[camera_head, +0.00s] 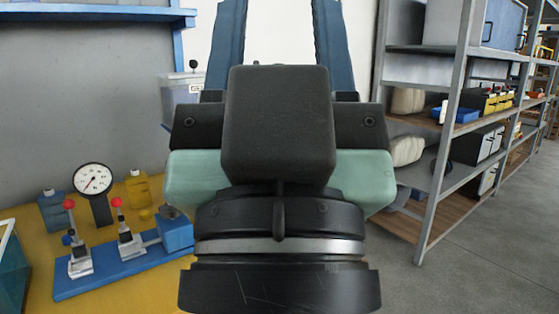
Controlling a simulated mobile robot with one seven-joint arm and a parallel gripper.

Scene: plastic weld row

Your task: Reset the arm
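My gripper (279,30) fills the middle of the head view, seen from behind and close up. Its black wrist and housing are at the bottom and centre, with pale green parts on both sides. Two blue fingers rise from it to the top edge, wide apart. Only pale background shows between them, and I see nothing held. The fingertips are cut off by the top edge of the picture.
A yellow-topped bench (150,290) at left carries a blue fixture with red-knobbed levers (125,258), a dial gauge (93,180) and small bottles. A blue shelf (100,14) hangs above. Metal racks (455,120) stand at right. Grey floor (490,260) is clear at lower right.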

